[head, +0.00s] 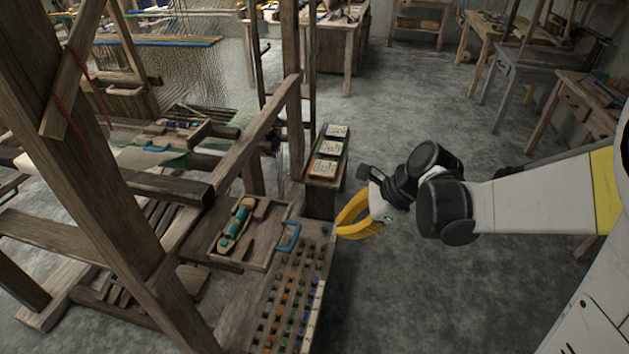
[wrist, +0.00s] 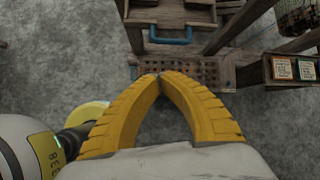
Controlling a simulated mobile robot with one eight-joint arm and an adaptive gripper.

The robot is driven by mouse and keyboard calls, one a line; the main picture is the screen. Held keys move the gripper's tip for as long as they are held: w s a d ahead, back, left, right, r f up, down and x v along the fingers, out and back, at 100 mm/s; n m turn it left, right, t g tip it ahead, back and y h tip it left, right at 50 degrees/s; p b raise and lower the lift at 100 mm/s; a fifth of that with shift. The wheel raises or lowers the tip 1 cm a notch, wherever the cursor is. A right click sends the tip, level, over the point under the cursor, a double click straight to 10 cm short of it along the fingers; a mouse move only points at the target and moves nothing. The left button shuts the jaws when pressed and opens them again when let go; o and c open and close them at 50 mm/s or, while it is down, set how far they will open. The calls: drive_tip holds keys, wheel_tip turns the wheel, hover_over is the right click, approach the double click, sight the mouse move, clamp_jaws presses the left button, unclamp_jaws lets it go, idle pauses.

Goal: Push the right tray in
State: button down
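The right tray (head: 262,222) is a shallow wooden tray with a blue handle (head: 289,236) on its right end. It holds a wooden shuttle with teal thread (head: 236,223) and a small dark piece. In the wrist view the tray (wrist: 172,16) is at the top, its blue handle (wrist: 170,40) facing my gripper. My gripper (head: 341,226) has yellow fingers and is to the right of the handle, apart from it. In the wrist view the fingertips (wrist: 160,76) meet with nothing between them, and the handle lies beyond them.
A pegboard of coloured spools (head: 290,290) lies beside the tray, nearer the camera. A narrow box with cards (head: 328,152) stands behind my gripper. Another tray with a blue handle (head: 156,147) is farther left. Loom posts (head: 290,90) stand nearby. The floor (head: 410,290) on the right is clear.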

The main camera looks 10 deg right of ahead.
drive_tip(key=shift+w+d+f+m+y, duration=0.3)
drive_tip(key=shift+w+d+f+m, duration=0.6)
drive_tip(key=shift+m, duration=0.3)
drive_tip(key=shift+a, duration=0.1)
drive_tip(key=shift+a+f, duration=0.1)
drive_tip(key=a+r+b+x, duration=0.1)
drive_tip(key=b+x, duration=0.4)
drive_tip(key=x, duration=0.7)
drive_tip(key=shift+w+a, duration=0.4)
drive_tip(key=shift+a, duration=0.3)
